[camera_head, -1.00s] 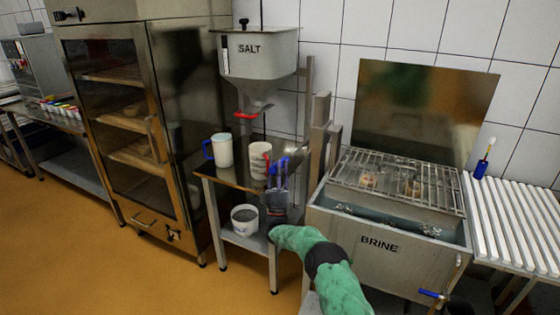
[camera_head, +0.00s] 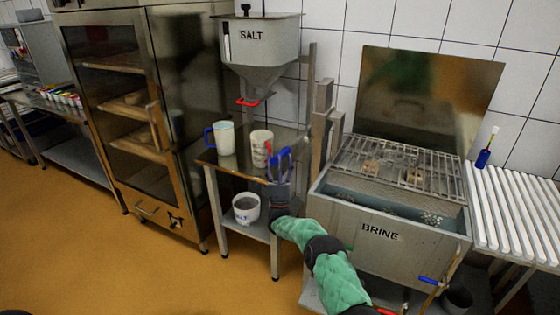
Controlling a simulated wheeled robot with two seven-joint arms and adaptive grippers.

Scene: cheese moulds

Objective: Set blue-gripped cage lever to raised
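The blue-gripped lever (camera_head: 428,280) sits low at the front right of the grey brine tank (camera_head: 340,217). Its blue grip points left and looks about level; its rod runs up at the tank's right corner. My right gripper (camera_head: 280,158), with blue fingers, is in front of the small side table, left of the tank and well apart from the lever. Its fingers look apart, with nothing seen between them. The wire cage (camera_head: 400,160) lies across the tank's top, with small brownish blocks in it. My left gripper is not in view.
A salt hopper (camera_head: 262,50) with a red handle hangs above the side table (camera_head: 228,172), which holds two mugs. A white bucket (camera_head: 245,209) stands on its lower shelf. A white slatted rack (camera_head: 515,215) is at right. Floor at left is free.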

